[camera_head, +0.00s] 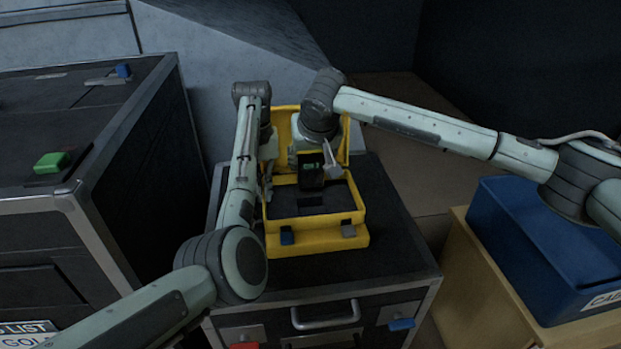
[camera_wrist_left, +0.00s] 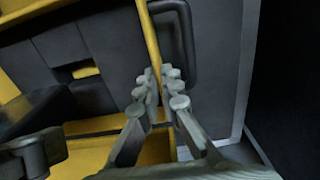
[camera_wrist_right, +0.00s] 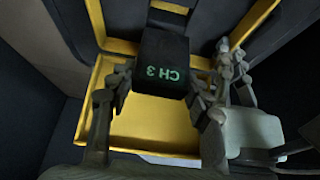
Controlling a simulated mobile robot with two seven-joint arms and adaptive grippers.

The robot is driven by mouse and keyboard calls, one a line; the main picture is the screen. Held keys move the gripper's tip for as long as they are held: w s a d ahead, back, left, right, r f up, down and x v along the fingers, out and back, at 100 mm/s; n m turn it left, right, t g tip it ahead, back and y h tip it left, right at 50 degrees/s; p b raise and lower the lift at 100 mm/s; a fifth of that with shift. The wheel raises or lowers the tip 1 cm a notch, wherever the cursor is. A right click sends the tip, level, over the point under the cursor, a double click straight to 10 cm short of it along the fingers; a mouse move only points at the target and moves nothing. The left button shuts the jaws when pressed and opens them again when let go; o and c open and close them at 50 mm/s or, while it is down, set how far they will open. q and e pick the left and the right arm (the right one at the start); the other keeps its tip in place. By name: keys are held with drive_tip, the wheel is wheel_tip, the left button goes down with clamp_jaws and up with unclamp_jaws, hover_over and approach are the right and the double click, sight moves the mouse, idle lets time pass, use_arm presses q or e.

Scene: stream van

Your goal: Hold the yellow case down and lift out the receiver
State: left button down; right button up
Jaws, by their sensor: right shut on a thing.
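The yellow case (camera_head: 328,240) stands open on a dark cabinet, its lid tilted up at the back and dark foam inside. My left gripper (camera_head: 266,194) is at the case's left wall; in the left wrist view its fingertips (camera_wrist_left: 162,88) close on the yellow rim from both sides. The receiver (camera_head: 311,172), a black block, shows a green "CH 3" in the right wrist view (camera_wrist_right: 165,62). My right gripper (camera_wrist_right: 160,98) is shut on it, with a finger on each side. It appears above the foam near the lid; its lower end is hidden in the head view.
The dark cabinet top (camera_head: 390,240) is clear around the case. A blue box (camera_head: 545,240) stands on a wooden crate at the right. A larger dark case with a green block (camera_head: 52,162) stands at the left.

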idle(0.3)
use_arm(q)
drive_tip(key=c, duration=1.6)
unclamp_jaws()
drive_tip(key=shift+c, duration=0.2)
drive_tip(key=shift+r, duration=0.1)
